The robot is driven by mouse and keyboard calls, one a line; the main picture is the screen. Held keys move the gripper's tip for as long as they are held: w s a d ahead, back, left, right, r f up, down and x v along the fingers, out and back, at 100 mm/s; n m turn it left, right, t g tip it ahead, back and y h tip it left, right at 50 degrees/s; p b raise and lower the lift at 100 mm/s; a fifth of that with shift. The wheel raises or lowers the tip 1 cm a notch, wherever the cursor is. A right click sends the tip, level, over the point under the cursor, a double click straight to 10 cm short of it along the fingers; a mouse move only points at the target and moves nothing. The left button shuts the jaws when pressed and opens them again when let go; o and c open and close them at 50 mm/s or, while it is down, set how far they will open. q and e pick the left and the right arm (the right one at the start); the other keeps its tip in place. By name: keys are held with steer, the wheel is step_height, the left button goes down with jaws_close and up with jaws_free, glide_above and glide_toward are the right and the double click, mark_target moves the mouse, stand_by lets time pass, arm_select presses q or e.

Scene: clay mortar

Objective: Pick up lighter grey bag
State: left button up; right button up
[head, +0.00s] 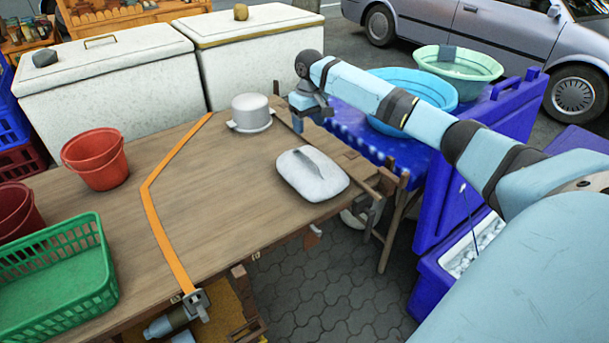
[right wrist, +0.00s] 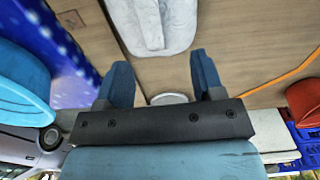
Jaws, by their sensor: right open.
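The light grey bag (head: 312,178) lies on the wooden table near its right edge, with a raised fold along its top. In the right wrist view the bag (right wrist: 160,22) lies beyond the fingertips, roughly in line with the gap between them. My right gripper (head: 310,108) is above the table's far right edge, behind the bag and apart from it. Its two blue fingers (right wrist: 161,62) are spread with nothing held between them.
A lidded metal pot (head: 250,112) stands behind the bag. An orange strap (head: 150,205) crosses the table. Red buckets (head: 95,160) and a green basket (head: 100,265) stand at left. A blue-covered stand with a blue basin (head: 440,88) is at right. The table around the bag is clear.

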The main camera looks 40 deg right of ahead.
mark_target(311, 154)
steer(key=f, duration=0.4)
steer(key=d+f+b, duration=0.1)
steer(key=f, duration=0.3)
steer(key=f+b, duration=0.1)
steer(key=f, duration=0.3)
steer(key=shift+w+d+f, duration=0.15)
steer(key=shift+d+f, duration=0.05)
steer(key=shift+d, duration=0.05)
steer(key=shift+r, duration=0.1)
jaws_close()
